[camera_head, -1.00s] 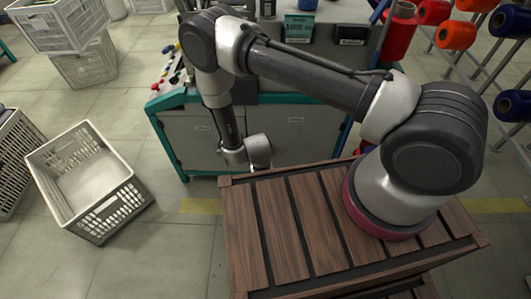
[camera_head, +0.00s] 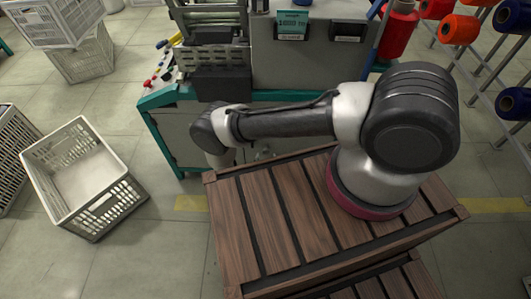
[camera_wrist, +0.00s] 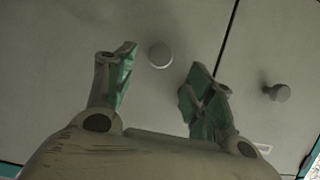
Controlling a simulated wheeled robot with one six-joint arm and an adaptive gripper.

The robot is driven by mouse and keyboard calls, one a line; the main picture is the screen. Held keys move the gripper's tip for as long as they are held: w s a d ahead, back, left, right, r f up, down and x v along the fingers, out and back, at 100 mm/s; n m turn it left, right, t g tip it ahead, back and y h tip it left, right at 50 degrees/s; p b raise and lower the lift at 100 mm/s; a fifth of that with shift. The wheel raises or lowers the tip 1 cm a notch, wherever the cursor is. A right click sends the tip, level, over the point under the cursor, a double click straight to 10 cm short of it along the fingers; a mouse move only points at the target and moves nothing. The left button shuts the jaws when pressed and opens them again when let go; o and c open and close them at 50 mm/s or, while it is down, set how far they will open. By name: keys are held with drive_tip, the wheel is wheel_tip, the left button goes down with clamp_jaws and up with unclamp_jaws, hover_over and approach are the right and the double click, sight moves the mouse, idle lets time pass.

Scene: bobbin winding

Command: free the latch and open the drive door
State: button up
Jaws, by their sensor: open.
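A teal-framed machine cabinet (camera_head: 172,130) with grey front doors stands behind my wooden-topped base in the head view. In the wrist view, two grey door panels (camera_wrist: 180,20) meet at a dark seam. A round knob (camera_wrist: 160,55) is on the left panel and a second knob (camera_wrist: 277,92) is on the right panel. My gripper (camera_wrist: 162,72) is open and empty, with its green-padded fingers on either side of the left knob, apart from it. I cannot tell which knob is the latch. In the head view my arm hides the gripper and much of the doors.
A grey crate (camera_head: 128,195) lies on the floor at left, with more stacked crates (camera_head: 75,55) behind. Spools on a rack (camera_head: 460,30) stand at right. Control buttons (camera_head: 160,70) sit on the machine's left edge. The floor in front of the crate is clear.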

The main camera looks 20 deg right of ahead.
sight(266, 152)
drive_tip(key=x, duration=0.7)
drive_tip(key=shift+s, duration=0.1)
clamp_jaws()
